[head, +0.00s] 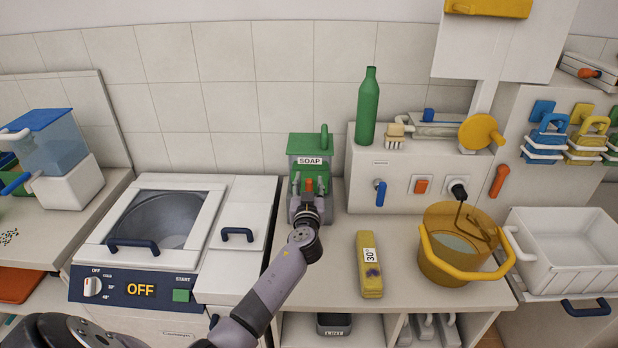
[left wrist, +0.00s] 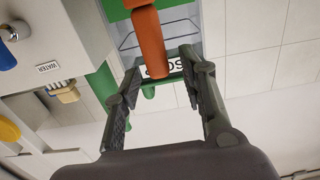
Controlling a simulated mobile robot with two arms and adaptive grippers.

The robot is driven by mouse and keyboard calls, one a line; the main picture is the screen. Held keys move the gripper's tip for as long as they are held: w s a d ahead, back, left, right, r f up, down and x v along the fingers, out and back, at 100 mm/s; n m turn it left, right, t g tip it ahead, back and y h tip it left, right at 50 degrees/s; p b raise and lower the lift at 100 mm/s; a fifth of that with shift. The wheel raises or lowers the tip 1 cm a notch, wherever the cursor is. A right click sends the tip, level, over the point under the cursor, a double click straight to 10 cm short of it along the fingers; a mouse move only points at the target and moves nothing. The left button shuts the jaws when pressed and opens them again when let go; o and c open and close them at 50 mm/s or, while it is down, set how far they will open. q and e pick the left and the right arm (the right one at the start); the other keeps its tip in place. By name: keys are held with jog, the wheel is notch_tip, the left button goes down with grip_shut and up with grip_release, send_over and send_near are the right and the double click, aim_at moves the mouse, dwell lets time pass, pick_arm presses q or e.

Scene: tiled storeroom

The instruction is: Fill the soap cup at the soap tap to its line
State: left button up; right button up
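The soap dispenser (head: 307,145) is green with a white SOAP label and stands against the back wall. My left gripper (head: 309,192) is directly in front of its lower part, with an orange lever (head: 309,184) showing just beyond the fingers. In the left wrist view the picture is turned over. The two fingers of the left gripper (left wrist: 160,72) are spread apart, with the orange lever (left wrist: 150,42) and the upside-down label behind and between them. Nothing is held. I cannot make out a soap cup; my gripper hides part of the dispenser's base. My right gripper is out of view.
A washer (head: 141,290) marked OFF stands left. A green bottle (head: 368,108) stands on the white water unit (head: 404,168) at right. Bare counter lies left of the yellow box.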

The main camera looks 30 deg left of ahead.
pick_arm(q)
jog(key=shift+x, duration=1)
jog(key=shift+c, duration=0.3)
grip_shut()
